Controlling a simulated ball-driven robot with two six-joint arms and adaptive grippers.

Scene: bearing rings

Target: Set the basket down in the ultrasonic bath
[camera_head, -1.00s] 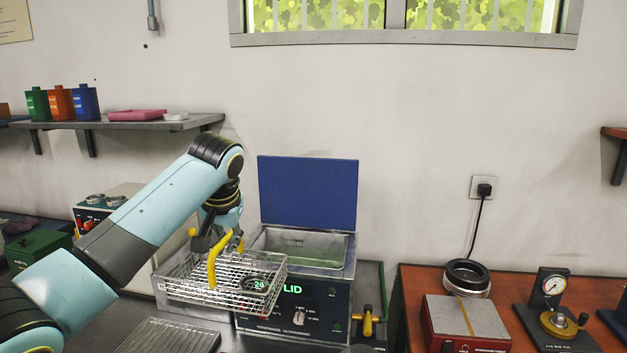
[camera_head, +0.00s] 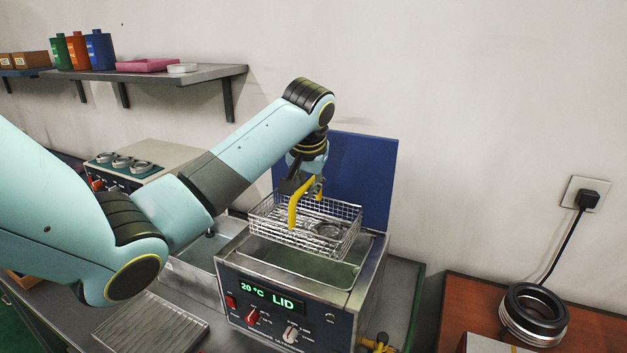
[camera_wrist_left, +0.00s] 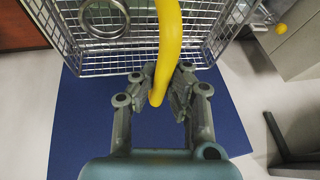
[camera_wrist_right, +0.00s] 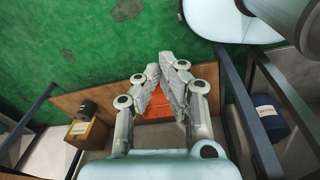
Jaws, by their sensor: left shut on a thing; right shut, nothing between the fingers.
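My left gripper (camera_head: 309,184) is shut on the yellow handle (camera_head: 294,204) of the wire basket (camera_head: 345,238). The basket hangs above the open tank of the ultrasonic bath (camera_head: 300,262), near its back part. A metal ring (camera_head: 327,230) lies in the basket. In the left wrist view the handle (camera_wrist_left: 170,40) passes between the fingers (camera_wrist_left: 167,95), and the basket (camera_wrist_left: 90,62) and ring (camera_wrist_left: 104,18) show beyond. The bath's blue lid (camera_head: 372,180) stands open behind. My right gripper (camera_wrist_right: 160,75) is shut and empty, seen only in the right wrist view.
A ribbed metal tray (camera_head: 150,322) lies in front left of the bath. A case with several rings (camera_head: 125,165) stands at the back left. A wooden table (camera_head: 470,300) with a black-and-metal ring stack (camera_head: 533,315) is at the right. A shelf (camera_head: 180,74) holds bottles.

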